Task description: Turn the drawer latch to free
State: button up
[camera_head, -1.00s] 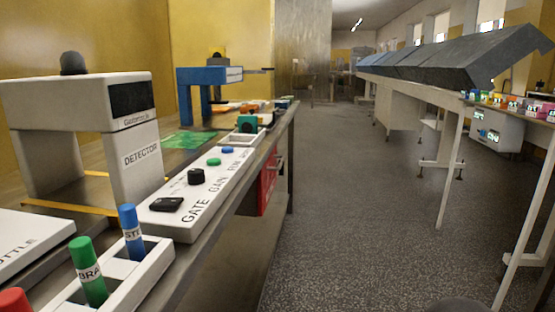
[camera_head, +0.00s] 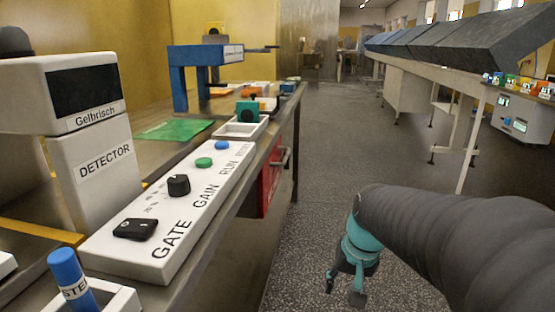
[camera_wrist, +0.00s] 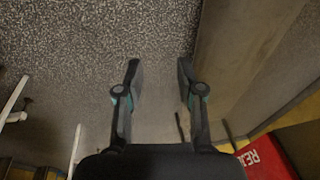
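A red drawer front (camera_head: 269,178) sits under the bench's edge, with a dark handle or latch (camera_head: 283,158) on its face. Its exact form and turn are too small to tell. Part of a red surface with white letters (camera_wrist: 270,158) shows at the lower right of the wrist view. My gripper (camera_head: 345,292) hangs low over the floor, to the right of the drawer and apart from it. In the wrist view my gripper (camera_wrist: 158,75) has its two fingers spread, with only floor between them.
The bench top holds a white control panel (camera_head: 185,200), a detector (camera_head: 100,165), a blue stand (camera_head: 180,80) and a green sheet (camera_head: 172,130). A long conveyor frame (camera_head: 440,72) stands at the right. The grey floor between is clear.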

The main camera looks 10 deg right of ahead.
jog(key=w+d+f+m+t+y, duration=0.1)
jog(key=w+d+m+y, duration=0.3)
jog(key=w, duration=0.8)
jog(key=w+d+m+t+y, duration=0.1)
jog(key=w+d+m+y, duration=0.15)
jog(key=w+m, duration=0.65)
jog(key=w+d+f+m+t+y, duration=0.1)
jog(key=w+d+y, duration=0.3)
jog(key=w, duration=1.1)
notch_tip(320, 180, up, 13)
jog(key=w+a+m+y, duration=0.2)
jog(key=m+y, duration=0.2)
jog(key=y, duration=0.2)
jog(key=x, duration=1.2)
jog(key=shift+a+f, duration=0.35)
jog(key=shift+a, duration=0.05)
grip_shut()
